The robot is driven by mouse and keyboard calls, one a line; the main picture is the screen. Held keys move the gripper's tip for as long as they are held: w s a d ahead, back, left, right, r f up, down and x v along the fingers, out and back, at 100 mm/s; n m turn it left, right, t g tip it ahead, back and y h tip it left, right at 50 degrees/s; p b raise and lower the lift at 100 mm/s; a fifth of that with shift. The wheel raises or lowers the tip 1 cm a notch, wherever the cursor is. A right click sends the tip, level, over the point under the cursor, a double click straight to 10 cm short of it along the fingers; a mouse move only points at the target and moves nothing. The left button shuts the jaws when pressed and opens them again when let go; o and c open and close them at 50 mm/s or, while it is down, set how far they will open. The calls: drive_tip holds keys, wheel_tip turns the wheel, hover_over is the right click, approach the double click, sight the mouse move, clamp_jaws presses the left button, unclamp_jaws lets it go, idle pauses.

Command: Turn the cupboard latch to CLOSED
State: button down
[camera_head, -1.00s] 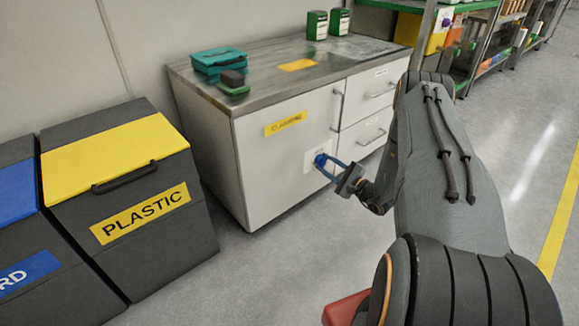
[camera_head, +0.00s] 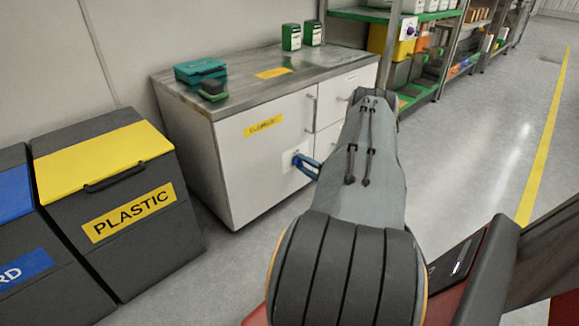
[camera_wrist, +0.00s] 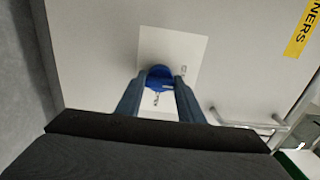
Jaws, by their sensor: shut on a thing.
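The cupboard (camera_head: 236,180) is white with a grey top. Its blue latch (camera_head: 296,160) sits on a white plate on the cupboard door, below a yellow label. In the wrist view the latch (camera_wrist: 160,75) is a round blue knob on the pale plate (camera_wrist: 176,48), with small markings at its right and below it. My gripper (camera_wrist: 160,84) is shut on the latch, with one blue finger on each side. In the head view my gripper (camera_head: 304,164) reaches the latch from the right, partly hidden by my arm. I cannot read the marking the latch points to.
Teal and dark boxes (camera_head: 200,71) and green-white containers (camera_head: 291,37) stand on the cupboard top. Drawers with bar handles (camera_head: 345,98) are right of the door. A PLASTIC bin (camera_head: 130,215) stands left. Shelving (camera_head: 405,60) is behind right. Floor at the right is clear.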

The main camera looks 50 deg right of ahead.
idle(0.4)
drive_tip(key=c, duration=1.2)
unclamp_jaws()
drive_tip(key=s+p, duration=0.2)
drive_tip(key=s, duration=0.5)
drive_tip(key=shift+s+a, duration=0.2)
drive_tip(key=shift+s, duration=0.15)
